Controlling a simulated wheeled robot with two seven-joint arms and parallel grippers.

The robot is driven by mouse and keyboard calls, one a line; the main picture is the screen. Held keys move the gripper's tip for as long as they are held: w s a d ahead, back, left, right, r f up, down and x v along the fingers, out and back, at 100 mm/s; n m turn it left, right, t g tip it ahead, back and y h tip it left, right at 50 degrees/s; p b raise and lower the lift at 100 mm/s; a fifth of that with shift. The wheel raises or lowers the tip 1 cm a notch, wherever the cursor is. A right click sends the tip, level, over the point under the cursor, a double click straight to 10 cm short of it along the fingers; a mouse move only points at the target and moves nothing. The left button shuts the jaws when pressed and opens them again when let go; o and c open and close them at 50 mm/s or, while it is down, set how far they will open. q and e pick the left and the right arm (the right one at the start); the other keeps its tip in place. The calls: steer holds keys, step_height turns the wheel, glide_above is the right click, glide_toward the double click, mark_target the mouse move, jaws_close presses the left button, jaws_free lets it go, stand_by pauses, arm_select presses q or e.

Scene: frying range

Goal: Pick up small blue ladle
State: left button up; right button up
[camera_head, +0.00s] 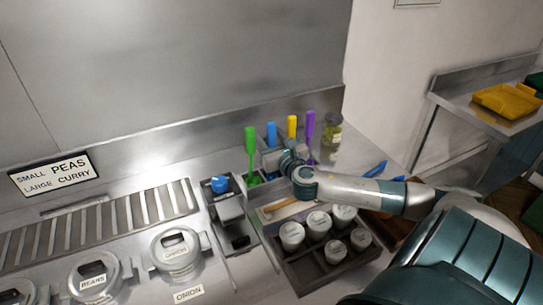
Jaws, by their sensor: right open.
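Several upright coloured handles stand in a row at the back of the counter. The blue handle (271,134), which I take to be the small blue ladle, stands between a green handle (250,143) and a yellow handle (292,126). Its lower part is hidden by my right gripper (272,160). My right gripper is open and reaches in from the right, close in front of the blue handle. Whether the handle is between its fingers cannot be told. My left gripper is not in view.
A purple handle (310,127) and a jar (332,132) stand right of the yellow handle. A dark tray (312,277) of white-lidded pots lies below my right arm. A blue-topped item (219,184) sits in a dark holder at left. Another blue object (376,169) lies behind my forearm.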

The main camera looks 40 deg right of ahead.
steer(key=shift+c, duration=0.4)
steer(key=c, duration=1)
jaws_close()
steer(key=shift+r, duration=0.15)
